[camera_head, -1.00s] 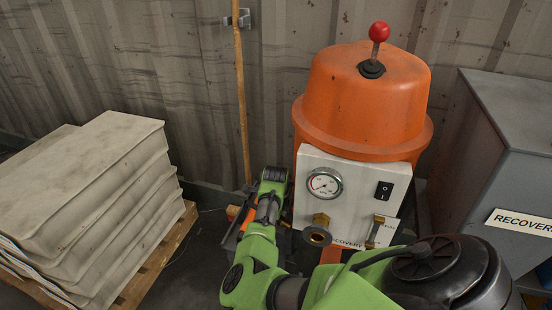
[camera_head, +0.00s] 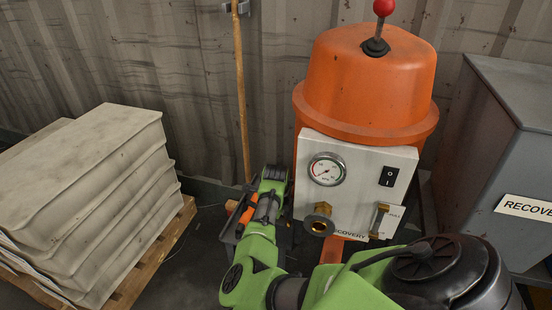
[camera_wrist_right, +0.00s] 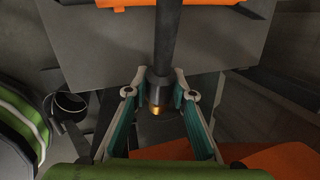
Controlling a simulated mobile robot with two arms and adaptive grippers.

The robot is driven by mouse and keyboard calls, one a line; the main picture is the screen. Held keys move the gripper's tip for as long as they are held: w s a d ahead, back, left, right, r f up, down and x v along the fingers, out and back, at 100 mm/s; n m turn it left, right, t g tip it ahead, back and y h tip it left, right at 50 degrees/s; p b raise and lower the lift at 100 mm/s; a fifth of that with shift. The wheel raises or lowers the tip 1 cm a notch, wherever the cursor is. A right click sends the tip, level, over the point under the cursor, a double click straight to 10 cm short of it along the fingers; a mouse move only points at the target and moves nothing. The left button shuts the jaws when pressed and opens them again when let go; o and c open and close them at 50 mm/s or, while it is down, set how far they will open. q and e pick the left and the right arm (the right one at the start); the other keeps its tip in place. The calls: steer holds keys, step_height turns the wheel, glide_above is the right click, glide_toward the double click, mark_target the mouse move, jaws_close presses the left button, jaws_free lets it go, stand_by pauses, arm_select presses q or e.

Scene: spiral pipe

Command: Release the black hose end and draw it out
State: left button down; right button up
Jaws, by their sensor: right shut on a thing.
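The black hose (camera_wrist_right: 168,40) comes down from the top of the right wrist view and ends in a dark collar with a brass tip. My right gripper (camera_wrist_right: 157,88) has its two fingers on either side of that collar and is shut on the hose end. The brass tip shows between the finger pads, with no fitting seen around it. In the head view my right arm reaches in from the lower right; its gripper and the hose cannot be made out there. My left gripper is not in view.
An orange recovery machine (camera_head: 365,85) has a white panel with a gauge (camera_head: 326,169), a switch (camera_head: 388,176) and a brass port (camera_head: 318,225). A grey cabinet (camera_head: 500,130) stands right. Stacked sacks (camera_head: 85,190) on a pallet (camera_head: 165,250) stand left. A wooden pole (camera_head: 242,100) leans behind.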

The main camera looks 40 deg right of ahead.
steer(key=o, duration=1.2)
steer(key=v, duration=1.2)
steer(key=shift+r, duration=0.1)
steer(key=shift+w, duration=0.1)
